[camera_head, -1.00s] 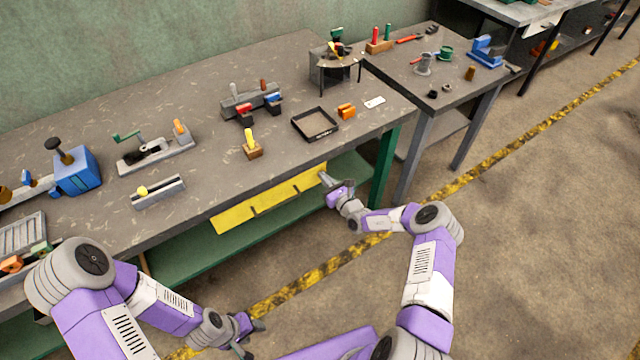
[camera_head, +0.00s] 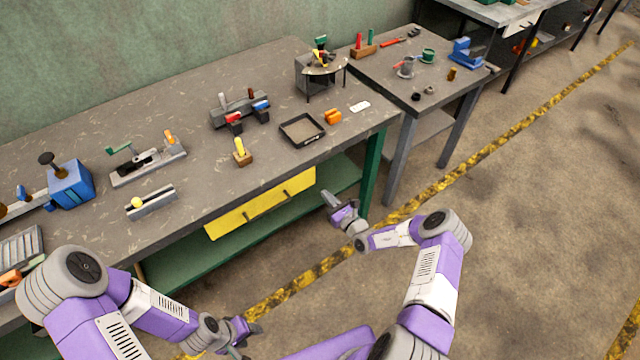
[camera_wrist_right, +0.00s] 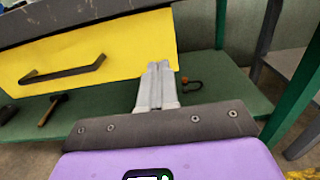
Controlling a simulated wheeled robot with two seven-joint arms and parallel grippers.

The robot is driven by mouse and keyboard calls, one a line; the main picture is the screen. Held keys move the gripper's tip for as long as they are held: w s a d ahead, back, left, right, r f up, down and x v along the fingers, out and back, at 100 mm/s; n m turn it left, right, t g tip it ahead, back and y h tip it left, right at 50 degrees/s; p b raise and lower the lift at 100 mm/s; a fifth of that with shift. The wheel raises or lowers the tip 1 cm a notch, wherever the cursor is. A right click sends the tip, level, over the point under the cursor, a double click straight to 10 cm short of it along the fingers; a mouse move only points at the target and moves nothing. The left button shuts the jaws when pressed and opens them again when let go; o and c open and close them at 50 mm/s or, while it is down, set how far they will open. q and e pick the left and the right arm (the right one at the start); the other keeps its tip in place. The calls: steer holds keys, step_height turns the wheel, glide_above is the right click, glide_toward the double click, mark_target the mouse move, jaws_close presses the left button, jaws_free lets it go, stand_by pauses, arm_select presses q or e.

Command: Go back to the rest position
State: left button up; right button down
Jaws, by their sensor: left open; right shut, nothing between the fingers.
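My left gripper (camera_head: 246,338) is open and empty, low in the head view, over the floor in front of the workbench. My right gripper (camera_head: 328,198) is in front of the bench near the right end of the yellow drawer (camera_head: 262,205). In the right wrist view its fingers (camera_wrist_right: 158,85) are together with nothing between them. The drawer front with its dark handle (camera_wrist_right: 65,68) lies beyond the fingers, to the left. I cannot tell the exact gap between gripper and drawer.
A second table (camera_head: 440,95) stands at the back right. Its green lower shelf (camera_head: 195,262) lies below the drawer. The floor at right is clear.

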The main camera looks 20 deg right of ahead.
steer(key=v, duration=0.5)
steer(key=shift+s+f+p, duration=0.15)
steer(key=shift+s+p, duration=0.1)
steer(key=shift+p, duration=0.05)
